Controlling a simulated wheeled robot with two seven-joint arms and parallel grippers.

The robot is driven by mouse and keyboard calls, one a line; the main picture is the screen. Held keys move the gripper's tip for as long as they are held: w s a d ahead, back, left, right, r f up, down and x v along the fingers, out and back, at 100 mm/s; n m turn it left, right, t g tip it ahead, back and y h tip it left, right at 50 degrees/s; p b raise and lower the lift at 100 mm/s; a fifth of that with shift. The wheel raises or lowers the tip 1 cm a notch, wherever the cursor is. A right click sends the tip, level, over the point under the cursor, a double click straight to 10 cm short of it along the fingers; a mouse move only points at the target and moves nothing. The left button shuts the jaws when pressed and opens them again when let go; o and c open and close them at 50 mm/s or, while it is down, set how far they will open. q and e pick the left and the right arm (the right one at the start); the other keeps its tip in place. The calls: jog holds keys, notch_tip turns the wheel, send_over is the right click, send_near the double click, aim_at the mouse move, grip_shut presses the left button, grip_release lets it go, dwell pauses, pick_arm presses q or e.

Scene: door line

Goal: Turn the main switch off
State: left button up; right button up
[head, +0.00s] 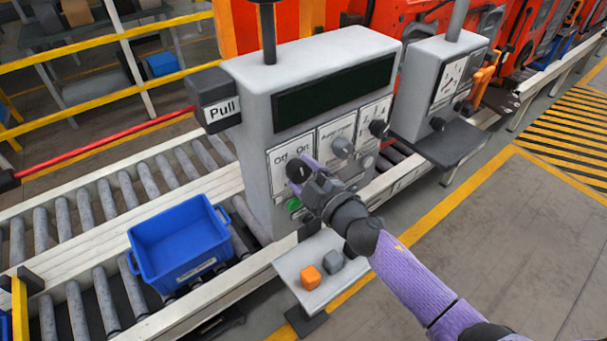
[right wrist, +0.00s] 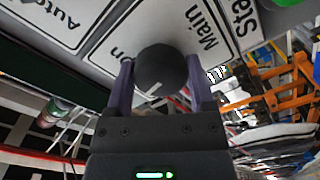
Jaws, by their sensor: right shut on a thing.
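The main switch is a dark round knob (head: 294,172) on the left plate of the grey control box (head: 255,150), below the words "Off" and "On". My right gripper (head: 308,174) reaches it from the front right. In the right wrist view the knob (right wrist: 163,70) sits between the two purple fingers, which are closed on its sides. The word "Main" shows on the plate beside it, with "On" partly visible. A pale line crosses the knob's face, but I cannot tell which label it points to. My left gripper is not in view.
Right of the switch are the "Automatic" knob (head: 342,148) and another black knob (head: 379,128). A green button (head: 294,204) lies below. A blue crate (head: 180,245) stands on the roller conveyor. A small shelf holds an orange block (head: 310,278) and a grey block (head: 332,261).

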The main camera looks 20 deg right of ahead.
jog(key=n, duration=0.6)
jog(key=shift+b, duration=0.3)
jog(key=shift+n, duration=0.4)
jog(key=o, duration=1.2)
jog(key=shift+s, duration=0.1)
jog(key=b+v, duration=0.1)
jog(key=v, duration=0.8)
jog(key=shift+s+d+b, duration=0.15)
jog(key=shift+s+b, duration=0.2)
jog(key=shift+b, duration=0.05)
jog(key=shift+r, duration=0.1)
